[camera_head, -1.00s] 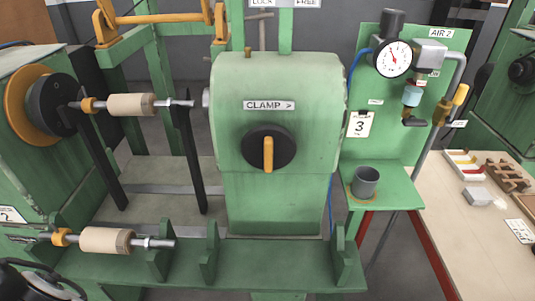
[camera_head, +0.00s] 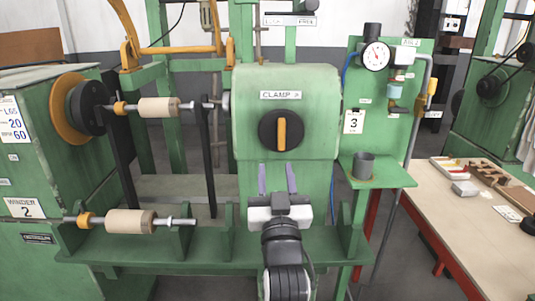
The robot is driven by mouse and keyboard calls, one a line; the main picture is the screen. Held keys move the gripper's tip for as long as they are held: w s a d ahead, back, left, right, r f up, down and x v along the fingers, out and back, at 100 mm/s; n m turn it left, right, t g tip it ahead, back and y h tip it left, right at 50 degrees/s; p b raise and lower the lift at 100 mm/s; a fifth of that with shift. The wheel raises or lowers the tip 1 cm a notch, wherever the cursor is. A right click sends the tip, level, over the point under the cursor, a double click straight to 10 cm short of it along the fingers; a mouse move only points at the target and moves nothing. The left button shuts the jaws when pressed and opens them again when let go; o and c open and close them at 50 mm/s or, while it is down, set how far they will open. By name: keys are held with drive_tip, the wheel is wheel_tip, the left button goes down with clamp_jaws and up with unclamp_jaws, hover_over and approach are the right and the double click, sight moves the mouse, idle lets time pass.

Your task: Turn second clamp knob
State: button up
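The clamp knob (camera_head: 281,131) is a black disc with an upright orange handle bar, on the front of the green clamp housing (camera_head: 320,95), under a "CLAMP >" label (camera_head: 281,95). My gripper (camera_head: 277,179) is in front of the housing, just below the knob and apart from it in the picture. Its two purple-grey fingers point up and stand apart with nothing between them. A wooden coil former (camera_head: 158,107) on a shaft is held between the left faceplate (camera_head: 88,107) and the housing.
A second former (camera_head: 130,222) on a shaft lies on the green rack at lower left. To the right are a pressure gauge (camera_head: 376,56), a grey cup (camera_head: 362,166) on a small shelf, and a beige table (camera_head: 470,222) with trays. Black upright bars stand left of the housing.

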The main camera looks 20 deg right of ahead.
sight(282, 131)
drive_tip(key=shift+m+g+h, duration=0.3)
drive_tip(key=shift+g+h, duration=0.1)
drive_tip(key=shift+h, duration=0.1)
drive_tip(key=p+x, duration=0.1)
drive_tip(key=x, duration=0.3)
drive_tip(key=d+p+x, duration=0.1)
drive_tip(key=x, duration=0.3)
drive_tip(key=d+f+p+x, duration=0.1)
drive_tip(key=x, duration=0.4)
drive_tip(key=shift+s, duration=0.1)
drive_tip(key=shift+p, duration=0.3)
clamp_jaws()
